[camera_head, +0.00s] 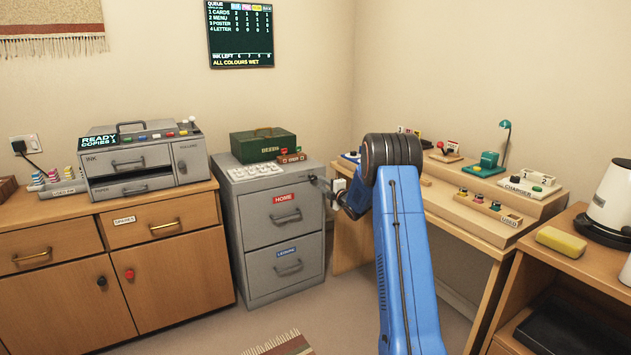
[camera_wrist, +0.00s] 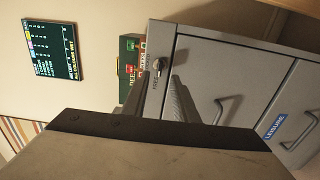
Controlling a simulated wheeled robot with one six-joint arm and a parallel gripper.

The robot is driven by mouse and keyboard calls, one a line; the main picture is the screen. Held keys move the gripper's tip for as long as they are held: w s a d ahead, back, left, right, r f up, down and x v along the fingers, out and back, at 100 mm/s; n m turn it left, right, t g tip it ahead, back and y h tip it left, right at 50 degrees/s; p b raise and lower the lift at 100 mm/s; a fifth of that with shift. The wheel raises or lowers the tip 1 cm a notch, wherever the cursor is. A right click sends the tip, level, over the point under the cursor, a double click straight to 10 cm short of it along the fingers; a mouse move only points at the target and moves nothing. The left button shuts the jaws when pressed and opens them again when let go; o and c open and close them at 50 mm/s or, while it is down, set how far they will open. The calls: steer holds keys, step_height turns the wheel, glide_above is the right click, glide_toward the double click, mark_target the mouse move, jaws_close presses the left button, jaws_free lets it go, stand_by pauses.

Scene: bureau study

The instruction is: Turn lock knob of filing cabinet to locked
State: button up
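The grey filing cabinet (camera_head: 250,210) has two shut drawers, labelled HOME and LEISURE. Its small metal lock knob (camera_wrist: 158,65) sits at the top corner of the front, with lettering beside it that seems to read FREE. In the head view my gripper (camera_head: 328,186) is by the cabinet's upper right front corner, and the knob is hard to make out there. In the wrist view my gripper (camera_wrist: 158,85) shows two dark fingers apart, with the knob appearing in line with the gap just past their tips. I cannot tell whether they touch it.
A green box (camera_head: 262,145) and a white keypad-like item (camera_head: 256,171) stand on the cabinet. A wooden desk (camera_head: 450,212) with small stations is close on the right. A sideboard (camera_head: 170,275) with a printer (camera_head: 140,160) is on the left. Floor in front is mostly clear.

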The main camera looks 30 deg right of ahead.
mark_target(314, 178)
steer(key=w, duration=0.7)
steer(key=shift+a, duration=0.15)
jaws_close()
